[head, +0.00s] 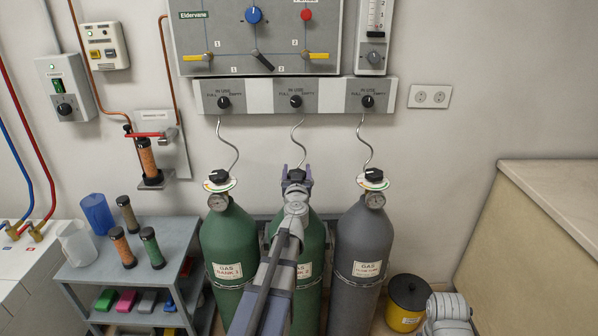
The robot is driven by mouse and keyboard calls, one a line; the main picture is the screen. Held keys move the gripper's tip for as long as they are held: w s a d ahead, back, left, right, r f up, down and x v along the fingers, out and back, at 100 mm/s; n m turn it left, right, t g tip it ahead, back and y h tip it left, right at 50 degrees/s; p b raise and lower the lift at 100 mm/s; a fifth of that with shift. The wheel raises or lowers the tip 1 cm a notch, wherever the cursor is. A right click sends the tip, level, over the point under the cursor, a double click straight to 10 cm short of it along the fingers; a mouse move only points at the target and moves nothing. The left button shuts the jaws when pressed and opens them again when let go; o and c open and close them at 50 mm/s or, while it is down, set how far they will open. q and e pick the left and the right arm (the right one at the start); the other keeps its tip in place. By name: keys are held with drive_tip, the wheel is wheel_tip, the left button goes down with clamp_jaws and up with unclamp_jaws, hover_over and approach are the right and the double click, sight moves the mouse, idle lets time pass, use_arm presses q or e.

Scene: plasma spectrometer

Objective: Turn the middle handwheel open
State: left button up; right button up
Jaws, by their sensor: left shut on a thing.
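Three gas cylinders stand side by side against the wall. The middle green cylinder (308,285) is partly covered by my left arm. Its black handwheel (296,174) sits on top, and my left gripper (295,171) is shut on it, with one purple finger on each side. The left green cylinder (231,250) has its own black handwheel (218,176) and a gauge. The right grey cylinder (362,245) also has a black handwheel (374,175) and a gauge. The middle cylinder's gauge is hidden by my gripper. My right gripper is not in view; part of my right arm shows at lower right.
A panel with three black selector knobs (258,96) is on the wall above, with thin hoses running down to the cylinders. A grey shelf cart (165,250) stands left. A black-lidded yellow bin (406,300) and a beige counter (545,235) are at right.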

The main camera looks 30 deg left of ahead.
sight(289, 174)
use_arm(q)
drive_tip(key=n+g+y, duration=0.2)
drive_tip(key=y, duration=0.1)
drive_tip(key=n+g+y, duration=0.1)
drive_tip(key=shift+s+a+n+g+y, duration=0.1)
drive_tip(key=shift+a+n+g+y, duration=0.2)
drive_tip(key=shift+n+g, duration=0.1)
drive_tip(key=n+g+y, duration=0.2)
drive_tip(key=g, duration=0.1)
drive_tip(key=n+g+y, duration=0.1)
drive_tip(key=shift+s+a+n+g, duration=0.25)
drive_tip(key=shift+n+g, duration=0.05)
drive_tip(key=shift+g, duration=0.1)
drive_tip(key=n+g, duration=0.2)
drive_tip(key=g, duration=0.1)
drive_tip(key=s+n+g+y, duration=0.1)
drive_tip(key=n+g, duration=0.1)
drive_tip(key=g, duration=0.1)
drive_tip(key=shift+a+g, duration=0.15)
drive_tip(key=shift+g, duration=0.15)
drive_tip(key=shift+s+n+g, duration=0.3)
drive_tip(key=shift+n+g, duration=0.5)
drive_tip(key=shift+g, duration=0.3)
drive_tip(key=shift+s+n+g, duration=0.3)
drive_tip(key=shift+n+g, duration=0.5)
drive_tip(key=shift+g, duration=0.3)
drive_tip(key=o, duration=1.3)
